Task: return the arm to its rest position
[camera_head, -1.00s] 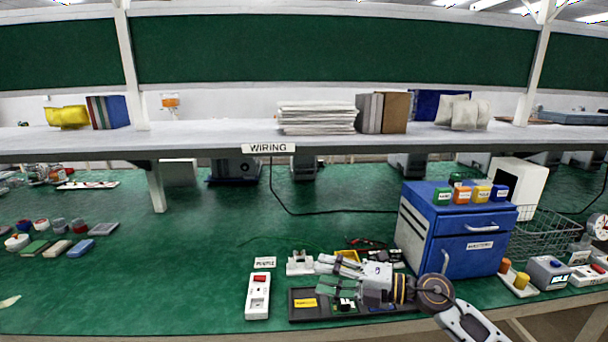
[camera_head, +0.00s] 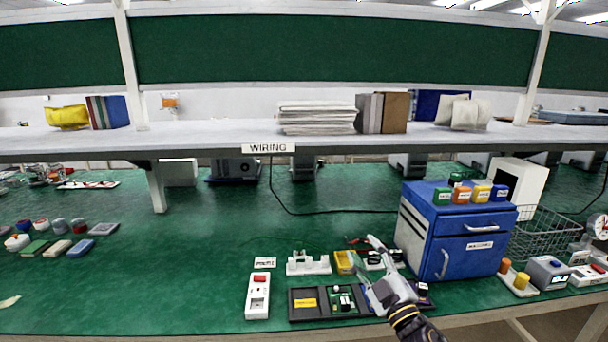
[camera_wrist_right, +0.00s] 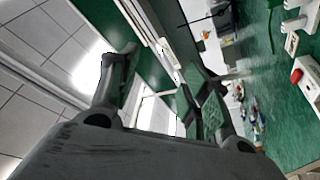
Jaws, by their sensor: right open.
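My right gripper (camera_head: 368,262) is raised over the right side of the black tray (camera_head: 325,316) in the head view, with its arm coming in from the bottom edge. Its fingers are spread and point away from me, up in the picture. In the right wrist view the two fingers of this gripper (camera_wrist_right: 165,78) stand wide apart with nothing between them. That camera looks tilted, with ceiling panels at left and the green table at right. The gripper covers part of the tray and of the small parts behind it. My left gripper does not show in either view.
A blue cabinet (camera_head: 462,262) with small coloured blocks on top stands right of the gripper. A white power strip (camera_head: 258,296) lies left of the tray. A white socket block (camera_head: 308,264) and a yellow part (camera_head: 345,262) sit behind it.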

